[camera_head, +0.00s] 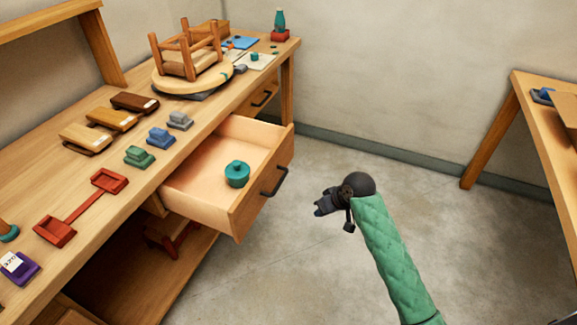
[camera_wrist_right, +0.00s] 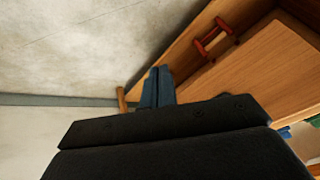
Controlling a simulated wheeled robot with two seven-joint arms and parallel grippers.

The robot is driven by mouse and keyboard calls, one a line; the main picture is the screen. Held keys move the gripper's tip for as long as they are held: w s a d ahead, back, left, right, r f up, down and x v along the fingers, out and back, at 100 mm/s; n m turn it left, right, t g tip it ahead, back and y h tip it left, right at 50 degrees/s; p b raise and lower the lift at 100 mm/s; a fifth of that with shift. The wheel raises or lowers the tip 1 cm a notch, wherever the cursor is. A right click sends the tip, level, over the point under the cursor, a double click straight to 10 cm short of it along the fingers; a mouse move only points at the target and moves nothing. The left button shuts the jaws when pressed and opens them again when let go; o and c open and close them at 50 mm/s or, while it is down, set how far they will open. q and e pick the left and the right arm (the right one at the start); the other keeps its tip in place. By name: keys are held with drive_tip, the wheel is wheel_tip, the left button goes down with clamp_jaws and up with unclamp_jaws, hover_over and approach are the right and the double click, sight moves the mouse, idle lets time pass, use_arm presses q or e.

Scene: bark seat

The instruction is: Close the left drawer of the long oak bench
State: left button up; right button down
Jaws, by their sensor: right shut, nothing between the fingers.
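The long oak bench (camera_head: 110,177) runs along the left in the head view. A drawer (camera_head: 262,189) of the bench stands pulled out, with a dark bar handle (camera_head: 274,181) on its front and a teal lidded pot (camera_head: 237,174) inside. A second drawer (camera_head: 262,98), farther along the bench, looks shut. My right gripper (camera_head: 323,207) is in the open, to the right of the pulled-out drawer's front and apart from it. Its fingers (camera_wrist_right: 156,88) are closed together and empty in the right wrist view, near a wooden panel (camera_wrist_right: 250,75). My left gripper is not in view.
A red object (camera_head: 168,240) is on the lower shelf. Another table (camera_head: 535,115) stands right. The floor between is clear.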

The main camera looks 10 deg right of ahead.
drive_tip(key=w+d+m+y, duration=0.1)
drive_tip(key=w+d+y, duration=0.1)
drive_tip(key=w+y, duration=0.35)
drive_tip(key=m+t+y+p, duration=0.3)
drive_tip(key=m+t+y, duration=0.25)
drive_tip(key=m, duration=0.35)
approach(280, 162)
drive_tip(key=shift+t+h, duration=0.3)
drive_tip(key=shift+t, duration=0.05)
drive_tip(key=p+x, duration=0.1)
drive_tip(key=x, duration=0.5)
drive_tip(key=shift+a+p, duration=0.15)
drive_tip(key=shift+p, duration=0.25)
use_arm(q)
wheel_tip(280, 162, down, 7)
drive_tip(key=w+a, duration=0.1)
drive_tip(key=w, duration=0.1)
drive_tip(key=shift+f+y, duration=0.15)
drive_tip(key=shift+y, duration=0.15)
use_arm(e)
drive_tip(key=shift+w+a, duration=0.15)
drive_tip(key=shift+a, duration=0.05)
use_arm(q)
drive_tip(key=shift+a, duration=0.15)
use_arm(e)
drive_tip(key=shift+a, duration=0.1)
